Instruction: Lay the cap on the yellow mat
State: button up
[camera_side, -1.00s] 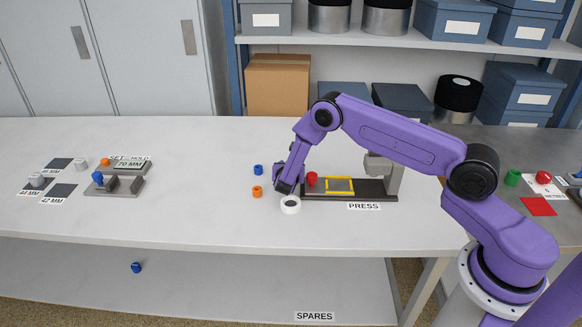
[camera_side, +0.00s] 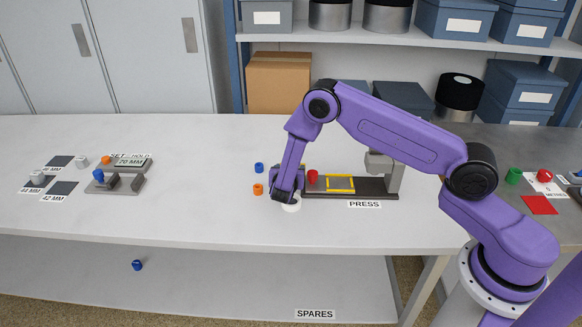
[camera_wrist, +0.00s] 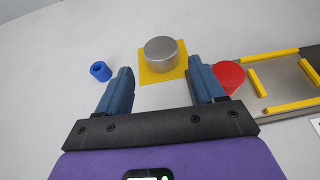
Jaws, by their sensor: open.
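A round silver piece, which I take to be the cap (camera_wrist: 161,50), shows in the wrist view over the yellow mat (camera_wrist: 162,77). It appears to rest on the mat, upright, with its top rising past the mat's far edge. My gripper (camera_wrist: 160,80) is open, with one finger on each side of the mat and cap in the picture. Neither finger touches the cap. In the side view my gripper (camera_side: 287,196) is low over the bench, left of the press. The mat and cap cannot be made out there, probably behind the gripper.
A red knob (camera_wrist: 229,76) sits close to the right finger, at the end of the press (camera_side: 375,188). A blue ring (camera_wrist: 100,71) lies left.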

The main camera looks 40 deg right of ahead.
jog(key=v, duration=0.4)
jog(key=shift+s+r, duration=0.15)
jog(key=shift+r, duration=0.1)
jog(key=s+a+r+m+g+y, duration=0.2)
jog(key=s+r+m+g, duration=0.2)
jog(key=s+r+m, duration=0.55)
jog(key=s+a+r+m+g+y, duration=0.1)
jog(key=s+r+y, duration=0.3)
jog(key=s, duration=1.1)
jog(key=s+a+r+m+g+y, duration=0.1)
jog(key=s+r+m+g+y, duration=0.2)
jog(key=s, duration=1.2)
jog(key=shift+s+r+g+y, duration=0.2)
jog(key=shift+r+g+y, duration=0.3)
jog(key=shift+r+y, duration=0.4)
